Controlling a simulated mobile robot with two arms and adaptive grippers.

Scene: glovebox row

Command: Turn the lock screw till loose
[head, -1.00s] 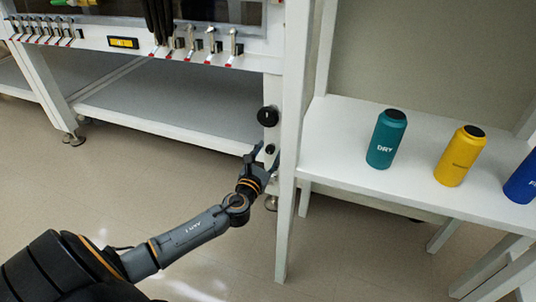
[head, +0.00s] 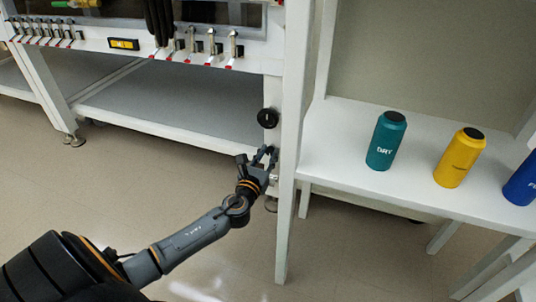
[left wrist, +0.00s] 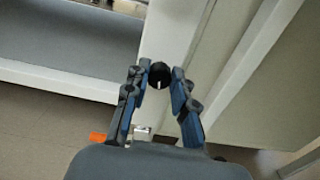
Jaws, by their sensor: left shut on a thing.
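The lock screw is a small black round knob on the white post at the glovebox's right end, below a larger black dial (head: 267,118). In the left wrist view the lock screw (left wrist: 159,75) sits between the fingertips, its dark face with a pale mark showing. My left gripper (head: 266,152) is shut on it, reaching up from the lower left; it also shows in the left wrist view (left wrist: 160,82). The fingers mostly hide the screw in the head view. My right gripper is not in view.
A white side table (head: 330,150) at the right holds a teal bottle (head: 386,142), a yellow bottle (head: 459,158) and a blue bottle (head: 522,180). Its white upright (head: 289,200) stands close right of my gripper. Several valve levers (head: 213,42) line the glovebox front. The floor is clear.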

